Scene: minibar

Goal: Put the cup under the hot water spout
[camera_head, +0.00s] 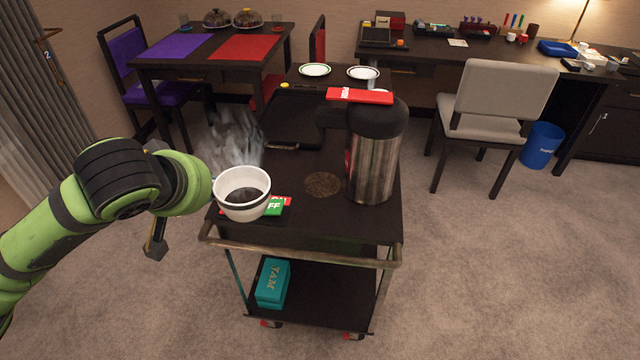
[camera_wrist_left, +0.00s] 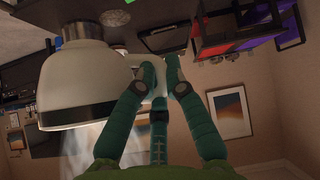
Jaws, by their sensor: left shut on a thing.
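The cup (camera_head: 243,188) is white with a dark band and dark contents, upright, over the front-left part of the cart. My left gripper (camera_wrist_left: 160,70) is shut on the cup's handle. The cup fills the left of the wrist view (camera_wrist_left: 80,85). In the head view the fingers are mostly hidden by my arm and the cup. The steel hot water pot (camera_head: 372,168) stands at the cart's right side. Its dark spout (camera_head: 333,116) points left, under a red PUSH lever (camera_head: 360,96). A round brown spot (camera_head: 322,184) lies below the spout. My right gripper is not in view.
Green and red packets (camera_head: 275,207) lie just right of the cup. A dark tray (camera_head: 297,115) and two plates (camera_head: 314,70) are farther back on the cart (camera_head: 305,225). Whitish steam (camera_head: 235,140) shows behind the cup.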

